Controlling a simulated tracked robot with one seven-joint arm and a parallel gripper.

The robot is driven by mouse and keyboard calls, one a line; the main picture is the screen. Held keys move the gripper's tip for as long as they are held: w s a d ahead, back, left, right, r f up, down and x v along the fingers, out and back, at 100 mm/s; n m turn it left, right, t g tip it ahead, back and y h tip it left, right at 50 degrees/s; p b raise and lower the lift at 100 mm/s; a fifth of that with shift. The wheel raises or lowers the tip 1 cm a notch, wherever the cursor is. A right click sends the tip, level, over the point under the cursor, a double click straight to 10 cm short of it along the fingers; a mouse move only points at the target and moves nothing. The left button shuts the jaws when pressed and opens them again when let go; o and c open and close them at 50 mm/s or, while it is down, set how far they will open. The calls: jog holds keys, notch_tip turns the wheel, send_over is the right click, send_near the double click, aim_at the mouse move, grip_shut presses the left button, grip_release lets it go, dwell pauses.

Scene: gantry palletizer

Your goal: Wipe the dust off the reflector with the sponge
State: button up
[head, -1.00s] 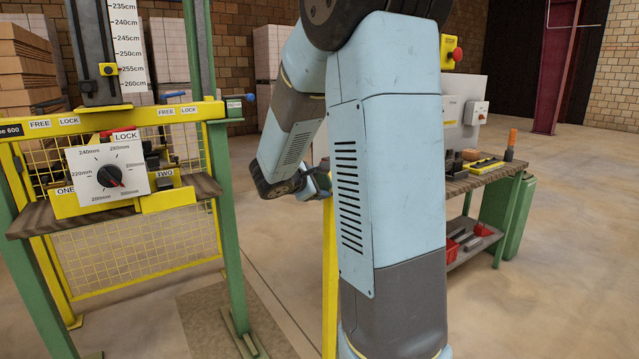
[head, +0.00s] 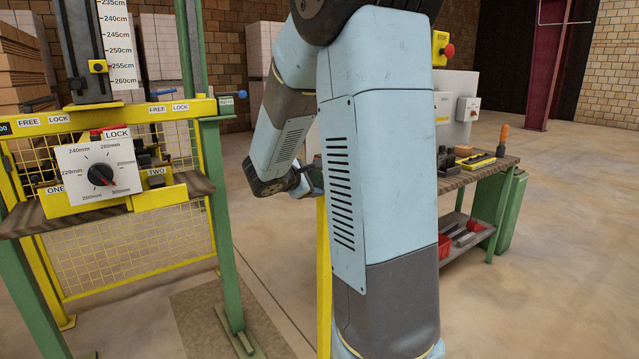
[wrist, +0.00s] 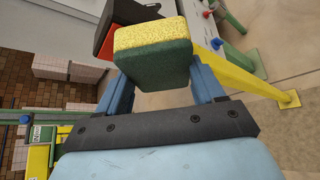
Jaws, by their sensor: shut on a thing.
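My gripper (wrist: 157,72) is shut on the sponge (wrist: 152,66), a block with a yellow top layer and a dark green lower layer, in the wrist view. The blue fingers grip it on both sides. Just beyond the sponge is a dark housing with an orange-red face (wrist: 108,38), partly hidden by it. I cannot tell whether this is the reflector, whether the sponge touches it, or see any dust. In the head view my gripper (head: 306,183) is mostly hidden behind my arm, near the top of a yellow post (head: 323,275).
A green and yellow frame with a dial panel (head: 99,174) stands at left. A workbench (head: 470,175) with tools and a control box (head: 467,109) stands at right behind my arm. Yellow mesh fencing (head: 140,245) lies below the panel. Open floor (head: 565,220) is at far right.

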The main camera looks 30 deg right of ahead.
aim_at(318, 177)
jog(key=shift+w+r, duration=1)
jog(key=shift+w, duration=1.75)
jog(key=shift+s, duration=4)
jog(key=shift+d, duration=0.1)
jog(key=shift+w, duration=0.2)
jog(key=shift+w+d+r, duration=0.1)
jog(key=shift+w, duration=1.75)
jog(key=w, duration=0.4)
